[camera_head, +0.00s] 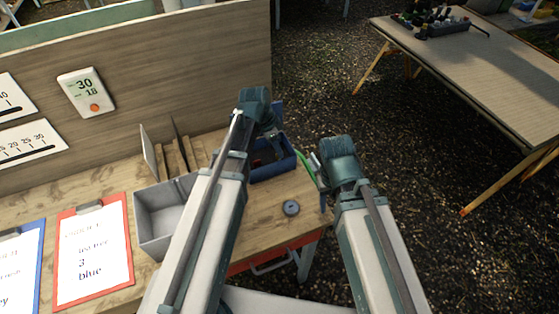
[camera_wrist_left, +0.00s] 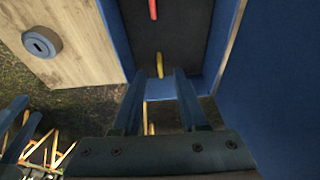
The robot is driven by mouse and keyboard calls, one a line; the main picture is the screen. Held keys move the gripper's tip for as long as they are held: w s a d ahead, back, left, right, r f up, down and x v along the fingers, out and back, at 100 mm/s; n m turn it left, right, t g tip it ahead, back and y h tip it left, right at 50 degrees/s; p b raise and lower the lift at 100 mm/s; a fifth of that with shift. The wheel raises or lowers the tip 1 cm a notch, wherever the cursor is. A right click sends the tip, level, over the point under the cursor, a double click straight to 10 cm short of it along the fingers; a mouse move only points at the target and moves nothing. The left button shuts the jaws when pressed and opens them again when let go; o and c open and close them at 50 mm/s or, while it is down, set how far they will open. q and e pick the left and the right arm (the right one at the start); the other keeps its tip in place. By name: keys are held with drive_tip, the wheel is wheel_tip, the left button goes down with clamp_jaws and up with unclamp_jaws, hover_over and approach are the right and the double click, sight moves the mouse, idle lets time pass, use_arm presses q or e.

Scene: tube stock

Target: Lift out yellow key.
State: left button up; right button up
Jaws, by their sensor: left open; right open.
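The yellow key (camera_wrist_left: 159,65) lies on the dark floor of the blue tray (camera_wrist_left: 153,88), near its end wall, in the left wrist view. My left gripper (camera_wrist_left: 157,77) is open, its two fingers on either side of the key's line and apart from it; the height gap is hard to judge. In the head view my left gripper (camera_head: 275,138) is over the blue tray (camera_head: 284,166), and the arm hides much of the tray. My right gripper (camera_head: 317,168) is open at the table's right edge, its fingers partly hidden.
A red piece (camera_wrist_left: 153,10) lies further along the tray. A grey bin (camera_head: 143,218) and clipboards (camera_head: 90,250) are at left. A green curved thing (camera_head: 306,162) is beside my right gripper.

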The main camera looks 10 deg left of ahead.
use_arm(q)
drive_tip(key=shift+b+x, duration=0.7)
drive_tip(key=shift+x, duration=0.55)
drive_tip(key=shift+r, duration=0.1)
clamp_jaws()
